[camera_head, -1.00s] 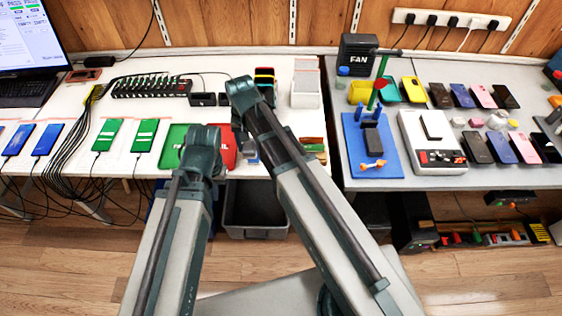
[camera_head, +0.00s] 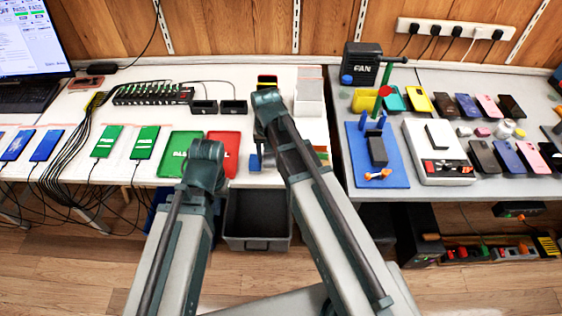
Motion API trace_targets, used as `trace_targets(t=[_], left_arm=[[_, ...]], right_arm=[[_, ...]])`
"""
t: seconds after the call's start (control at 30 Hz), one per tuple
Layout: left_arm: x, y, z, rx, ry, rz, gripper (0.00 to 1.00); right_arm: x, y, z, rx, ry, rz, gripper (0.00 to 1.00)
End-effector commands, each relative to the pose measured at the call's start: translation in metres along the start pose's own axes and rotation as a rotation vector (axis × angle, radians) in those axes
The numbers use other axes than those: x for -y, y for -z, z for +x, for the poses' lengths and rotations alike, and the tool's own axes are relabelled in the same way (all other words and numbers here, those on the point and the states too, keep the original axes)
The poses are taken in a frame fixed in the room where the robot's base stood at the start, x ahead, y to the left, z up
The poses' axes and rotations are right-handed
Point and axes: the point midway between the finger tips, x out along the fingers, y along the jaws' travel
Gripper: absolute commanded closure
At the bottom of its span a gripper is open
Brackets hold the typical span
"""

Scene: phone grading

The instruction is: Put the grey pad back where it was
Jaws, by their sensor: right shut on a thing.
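I cannot single out the task's grey pad for certain. A small grey piece (camera_head: 464,132) lies on the right table, beside a pink one (camera_head: 482,132), below the row of phones. My left arm (camera_head: 180,225) reaches up from the bottom, its upper end in front of the green and red trays. My right arm (camera_head: 325,205) reaches up to the left table's right part.
A green tray (camera_head: 172,169) and a red tray (camera_head: 232,137) lie on the left table, with a dark bin (camera_head: 257,241) below. A blue stand (camera_head: 394,178), a white device with red controls (camera_head: 440,178) and several phones crowd the right table.

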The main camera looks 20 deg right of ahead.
Motion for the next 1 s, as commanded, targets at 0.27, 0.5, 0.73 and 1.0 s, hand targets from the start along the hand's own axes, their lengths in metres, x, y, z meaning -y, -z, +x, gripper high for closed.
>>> trace_targets(t=[0.27, 0.5, 0.73, 1.0], left_arm=[[0.0, 0.0, 0.002, 0.0, 0.0, 0.0, 1.0], [0.0, 0.0, 0.003, 0.0, 0.0, 0.0, 1.0], [-0.003, 0.002, 0.032, 0.0, 0.0, 0.0, 1.0], [-0.004, 0.002, 0.039, 0.0, 0.0, 0.001, 1.0]], right_arm=[[-0.024, 0.009, 0.003, 0.0, 0.0, 0.0, 0.97], [-0.031, 0.012, 0.004, 0.0, 0.0, 0.001, 0.97], [-0.036, 0.014, 0.032, 0.0, 0.0, -0.001, 0.97], [-0.036, 0.014, 0.039, 0.0, 0.0, -0.001, 0.97]])
